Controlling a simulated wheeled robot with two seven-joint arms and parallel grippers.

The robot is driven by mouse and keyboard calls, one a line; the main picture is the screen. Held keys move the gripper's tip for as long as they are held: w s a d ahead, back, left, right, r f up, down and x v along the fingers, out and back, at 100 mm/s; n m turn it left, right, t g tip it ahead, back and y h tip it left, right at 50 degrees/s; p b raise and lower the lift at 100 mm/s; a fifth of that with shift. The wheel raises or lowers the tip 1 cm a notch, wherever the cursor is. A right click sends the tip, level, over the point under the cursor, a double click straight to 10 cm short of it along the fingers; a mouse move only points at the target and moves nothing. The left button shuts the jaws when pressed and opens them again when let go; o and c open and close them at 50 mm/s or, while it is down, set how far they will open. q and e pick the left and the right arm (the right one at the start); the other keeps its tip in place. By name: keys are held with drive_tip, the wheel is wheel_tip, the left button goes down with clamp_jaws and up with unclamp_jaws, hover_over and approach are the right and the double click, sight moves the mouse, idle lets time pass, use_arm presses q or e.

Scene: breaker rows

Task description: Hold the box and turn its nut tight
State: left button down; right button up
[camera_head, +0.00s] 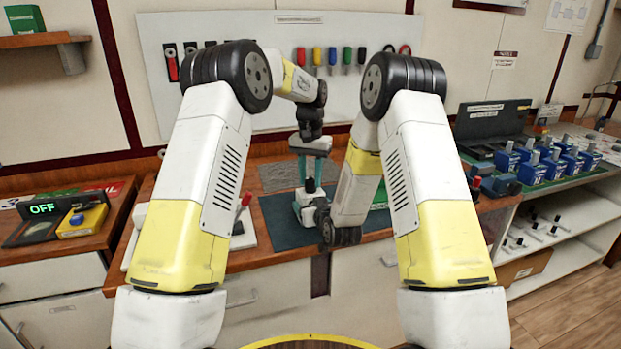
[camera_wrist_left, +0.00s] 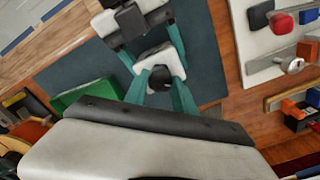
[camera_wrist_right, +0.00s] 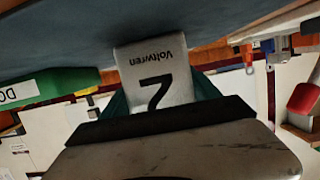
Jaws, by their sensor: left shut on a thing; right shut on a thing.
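A small white box (camera_head: 311,197) stands on the dark mat on the bench, with a black nut (camera_head: 310,184) on top. The right wrist view shows the box (camera_wrist_right: 157,75) close up, marked "Voltwren" and "2" upside down. My left gripper (camera_head: 309,180) points down from above, its teal fingers shut on the nut; the left wrist view shows the nut (camera_wrist_left: 160,77) between them. My right gripper (camera_head: 304,206) comes in low from the right and is shut on the box, its teal fingers along the box's sides. The fingers partly hide both.
The dark mat (camera_head: 278,224) has bare room left of the box. A red-handled lever (camera_head: 241,210) on a white base stands farther left. A display reading OFF (camera_head: 42,208) is at far left. Blue breakers (camera_head: 553,164) stand in rows at right. Tools hang on the white wall board (camera_head: 220,27).

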sight(310, 180)
use_arm(q)
drive_tip(key=shift+w, duration=0.1)
drive_tip(key=c, duration=1)
unclamp_jaws()
wheel_tip(310, 180, up, 12)
use_arm(e)
drive_tip(key=o, duration=2)
